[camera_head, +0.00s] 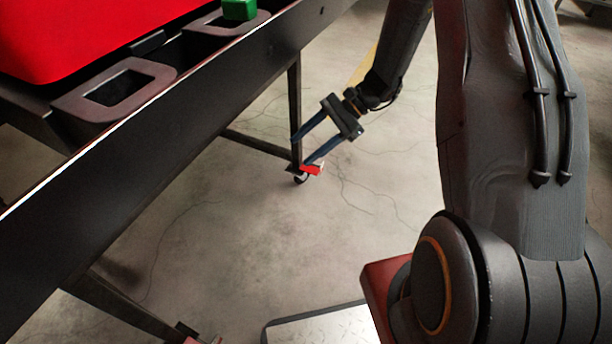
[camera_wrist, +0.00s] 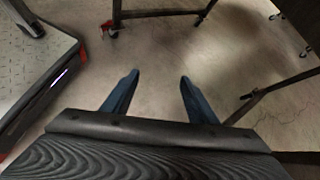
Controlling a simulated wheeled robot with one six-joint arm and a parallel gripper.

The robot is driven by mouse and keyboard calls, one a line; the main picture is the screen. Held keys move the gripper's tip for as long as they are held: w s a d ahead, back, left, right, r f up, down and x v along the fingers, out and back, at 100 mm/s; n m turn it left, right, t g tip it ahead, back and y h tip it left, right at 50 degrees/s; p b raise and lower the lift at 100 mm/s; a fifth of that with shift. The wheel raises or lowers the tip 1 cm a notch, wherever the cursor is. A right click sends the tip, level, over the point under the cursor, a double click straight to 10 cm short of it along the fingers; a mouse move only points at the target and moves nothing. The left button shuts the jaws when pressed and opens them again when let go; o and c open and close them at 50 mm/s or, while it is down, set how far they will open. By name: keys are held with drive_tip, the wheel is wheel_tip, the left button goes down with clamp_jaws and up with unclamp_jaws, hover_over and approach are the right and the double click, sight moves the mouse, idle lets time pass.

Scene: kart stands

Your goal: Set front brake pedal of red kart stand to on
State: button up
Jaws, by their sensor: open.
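The red kart stand has a black frame (camera_head: 130,150) at the left of the head view. A leg of it ends in a small caster (camera_head: 299,180) with a red brake pedal (camera_head: 312,169). A red pedal on a caster also shows at the top left of the wrist view (camera_wrist: 106,26). Whether the pedal is on or off is too small to tell. My gripper (camera_head: 300,150) is open and empty, its blue fingers pointing towards that caster. In the wrist view the fingers (camera_wrist: 159,76) have bare floor between them, and the caster lies beyond and left of them.
A stand leg and crossbar (camera_head: 255,145) rise beside the caster. Another caster (camera_head: 187,330) is partly cut off at the bottom of the head view. Other dark legs and casters (camera_wrist: 304,52) show at the wrist view's right. The concrete floor (camera_head: 370,200) around the gripper is clear.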

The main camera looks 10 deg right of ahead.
drive_tip(key=w+d+f+m+t+y+b, duration=0.25)
drive_tip(key=w+f+b, duration=0.3)
drive_tip(key=f, duration=0.45)
drive_tip(key=w+d+f+m+t+y+b, duration=0.1)
drive_tip(key=w+f+m+t+b, duration=0.25)
drive_tip(key=w+f, duration=0.45)
drive_tip(key=m+t+b, duration=0.6)
drive_tip(key=b, duration=0.3)
approach(301, 166)
drive_tip(key=shift+b+x, duration=1.7)
drive_tip(key=shift+x, duration=2)
